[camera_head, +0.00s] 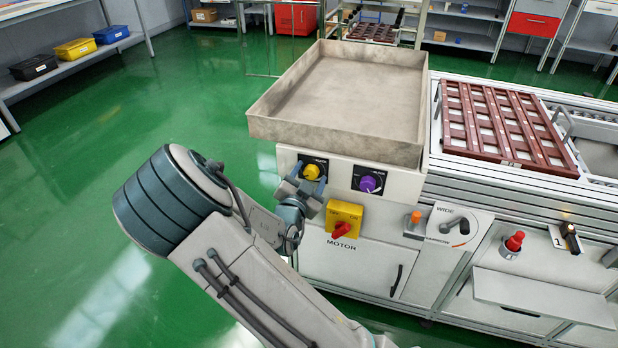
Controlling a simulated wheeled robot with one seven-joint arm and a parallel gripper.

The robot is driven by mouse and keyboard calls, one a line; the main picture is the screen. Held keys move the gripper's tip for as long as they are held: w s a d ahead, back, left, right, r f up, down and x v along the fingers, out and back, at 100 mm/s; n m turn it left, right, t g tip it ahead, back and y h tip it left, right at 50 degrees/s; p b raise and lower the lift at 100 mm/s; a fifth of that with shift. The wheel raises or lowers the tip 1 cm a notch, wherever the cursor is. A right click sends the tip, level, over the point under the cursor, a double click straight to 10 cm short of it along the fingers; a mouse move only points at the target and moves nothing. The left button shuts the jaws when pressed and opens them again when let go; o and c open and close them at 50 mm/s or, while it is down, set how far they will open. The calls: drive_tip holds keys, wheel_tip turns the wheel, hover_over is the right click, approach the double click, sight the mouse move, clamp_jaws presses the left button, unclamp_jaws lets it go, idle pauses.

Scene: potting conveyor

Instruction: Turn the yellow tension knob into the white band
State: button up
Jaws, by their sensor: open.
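The yellow tension knob (311,172) sits on a dark dial plate on the machine's white front panel, under the left end of the grey tray. Its white band is too small to make out, and so is the knob's pointer. My gripper (305,184) is just in front of the dial, at the knob's lower left. Its jaws are open. The gripper partly covers the dial plate, and I cannot tell whether a finger touches the knob.
A purple knob (368,184) sits close on the right. Below is a yellow switch box (344,217) with a red handle, marked MOTOR. An orange button (416,217) and a WIDE lever plate (459,226) are further right. The grey tray (335,136) overhangs above. Green floor (90,175) lies clear at left.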

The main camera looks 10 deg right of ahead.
drive_tip(key=shift+c, duration=0.3)
drive_tip(key=c, duration=0.9)
drive_tip(key=n+p, duration=0.2)
drive_tip(key=n, duration=0.2)
drive_tip(key=shift+r+p, duration=0.1)
drive_tip(key=shift+p, duration=0.25)
drive_tip(key=n+p, duration=0.2)
drive_tip(key=n, duration=0.3)
drive_tip(key=shift+a, duration=0.15)
drive_tip(key=n+p, duration=0.3)
drive_tip(key=n, duration=0.2)
drive_tip(key=shift+f+n+p, duration=0.2)
drive_tip(key=shift+n+p, duration=0.4)
drive_tip(key=shift+n, duration=1.4)
